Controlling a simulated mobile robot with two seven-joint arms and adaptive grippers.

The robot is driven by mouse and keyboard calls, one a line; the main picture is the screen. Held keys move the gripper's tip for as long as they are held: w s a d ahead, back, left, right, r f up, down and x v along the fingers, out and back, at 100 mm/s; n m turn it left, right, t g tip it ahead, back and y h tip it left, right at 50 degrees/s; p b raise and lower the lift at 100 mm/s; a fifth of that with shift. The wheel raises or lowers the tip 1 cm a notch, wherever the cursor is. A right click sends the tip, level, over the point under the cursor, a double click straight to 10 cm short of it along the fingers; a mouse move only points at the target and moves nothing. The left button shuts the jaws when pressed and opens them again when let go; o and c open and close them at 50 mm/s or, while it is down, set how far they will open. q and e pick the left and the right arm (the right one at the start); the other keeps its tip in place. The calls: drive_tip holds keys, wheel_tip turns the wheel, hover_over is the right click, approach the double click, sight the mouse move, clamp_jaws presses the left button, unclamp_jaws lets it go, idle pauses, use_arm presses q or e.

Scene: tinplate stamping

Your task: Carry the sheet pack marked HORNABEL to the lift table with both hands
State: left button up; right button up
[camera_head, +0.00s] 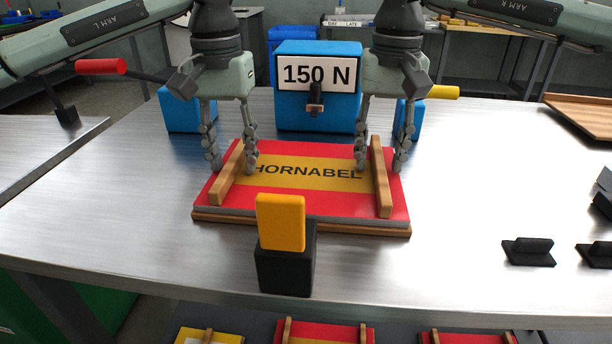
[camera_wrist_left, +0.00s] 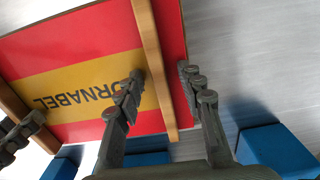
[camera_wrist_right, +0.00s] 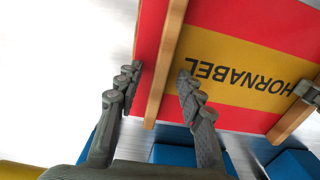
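The HORNABEL sheet pack (camera_head: 310,204) lies flat on the steel table, red with a yellow band and a wooden batten along each side. My left gripper (camera_head: 232,170) is open, its fingers on either side of the left batten (camera_head: 228,172); the left wrist view shows this batten (camera_wrist_left: 152,60) between the fingers (camera_wrist_left: 165,95). My right gripper (camera_head: 380,168) is open, its fingers on either side of the right batten (camera_head: 381,178); the right wrist view shows the batten (camera_wrist_right: 166,65) between the fingers (camera_wrist_right: 158,85). I cannot tell whether any finger touches wood. No lift table is clearly identifiable.
A blue box marked 150 N (camera_head: 318,110) stands behind the pack. A yellow block on a black base (camera_head: 282,225) stands directly in front. Black brackets (camera_head: 528,252) lie at right. Other packs (camera_head: 325,332) show below the front edge.

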use_arm(q)
clamp_jaws()
use_arm(e)
clamp_jaws()
use_arm(q)
drive_tip(key=shift+r, duration=0.15)
use_arm(e)
drive_tip(key=shift+r, duration=0.15)
